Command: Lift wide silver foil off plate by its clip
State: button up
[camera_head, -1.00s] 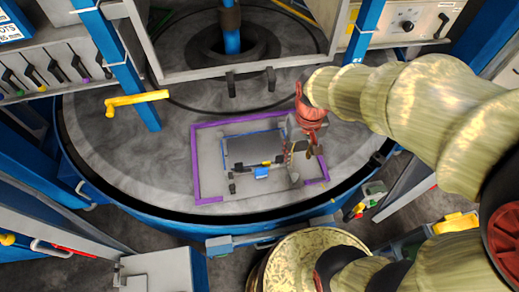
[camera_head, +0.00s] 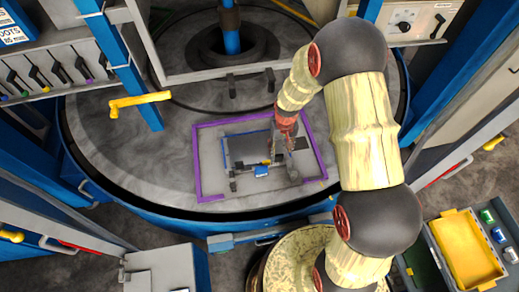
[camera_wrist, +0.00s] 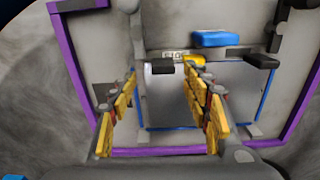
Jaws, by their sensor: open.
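The plate (camera_head: 209,165) is a pale sheet with a purple border, lying on the round grey table. On it lies a smooth grey sheet with blue edging, which looks like the foil (camera_head: 243,148); it also shows in the wrist view (camera_wrist: 165,112). At its near edge are a blue block (camera_head: 261,171), a small yellow piece (camera_wrist: 194,60) and dark tabs (camera_wrist: 163,68); I cannot tell which is the clip. My gripper (camera_wrist: 160,80) is open and empty, its yellow-padded fingers over the foil, with the dark tab and yellow piece beyond their tips. My gripper hides the foil's right part in the head view.
A yellow handle (camera_head: 140,101) stands at the table's left. A grey frame (camera_head: 250,72) crosses behind the plate, and a blue post (camera_head: 128,70) rises at left. A yellow bin (camera_head: 465,250) lies at lower right. The table surface left of the plate is clear.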

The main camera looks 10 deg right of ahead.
aim_at(279, 155)
jog(key=f, duration=0.1)
jog(key=f+p, duration=0.1)
jog(key=f, duration=0.3)
jog(key=shift+w+a+p, duration=0.25)
jog(key=shift+w+p, duration=0.05)
jog(key=shift+s+f, duration=0.1)
jog(key=shift+f, duration=0.1)
jog(key=shift+o, duration=0.3)
jog(key=shift+c, duration=0.5)
